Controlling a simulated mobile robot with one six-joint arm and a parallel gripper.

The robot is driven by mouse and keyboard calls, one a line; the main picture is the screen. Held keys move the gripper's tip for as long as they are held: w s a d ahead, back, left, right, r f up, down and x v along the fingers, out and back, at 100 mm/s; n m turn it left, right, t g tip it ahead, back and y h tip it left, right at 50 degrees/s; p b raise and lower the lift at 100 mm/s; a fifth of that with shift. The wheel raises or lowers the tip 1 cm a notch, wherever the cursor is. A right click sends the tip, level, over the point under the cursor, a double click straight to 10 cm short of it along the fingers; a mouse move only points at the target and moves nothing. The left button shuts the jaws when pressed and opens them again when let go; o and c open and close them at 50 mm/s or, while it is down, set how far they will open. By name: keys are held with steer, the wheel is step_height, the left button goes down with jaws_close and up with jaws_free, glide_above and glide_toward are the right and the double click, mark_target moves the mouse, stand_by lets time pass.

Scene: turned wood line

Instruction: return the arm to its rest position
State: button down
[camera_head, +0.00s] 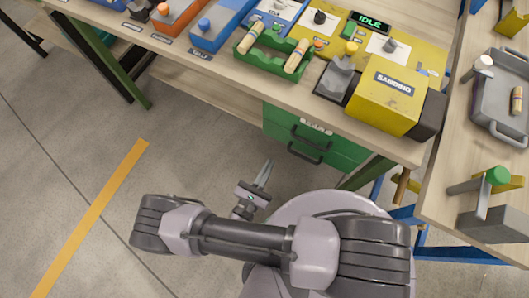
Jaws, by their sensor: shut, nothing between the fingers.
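My gripper (263,174) is in the middle of the view, at the end of my folded grey and black arm. Its narrow fingers are together and hold nothing. It hangs over the floor in front of the workbench (225,85), apart from the bench and from the green drawers (318,137) under it. My arm lies low across the view, over my rounded base.
On the bench are a green tray (262,61) with wooden pieces, a yellow SANDING box (385,96) and an IDLE display (371,22). A side table (448,190) at right bears a grey tray (482,108). Floor (60,150) at left is clear, with a yellow line.

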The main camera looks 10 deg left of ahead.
steer(key=d+r+n+g+y, duration=0.2)
steer(key=d+r+n+g, duration=0.1)
steer(key=r+n, duration=0.9)
steer(key=s+d+r+n+g+y, duration=0.1)
steer(key=d+r+n+g+y, duration=0.2)
steer(key=r+n, duration=0.8)
steer(key=d+r+n+g+y, duration=0.3)
steer(key=d+r+n+g, duration=0.2)
steer(key=r+n, duration=0.7)
step_height(320, 180, up, 8)
steer(key=shift+s+d+f+n, duration=0.15)
steer(key=shift+d+n, duration=0.15)
steer(key=shift+d, duration=0.45)
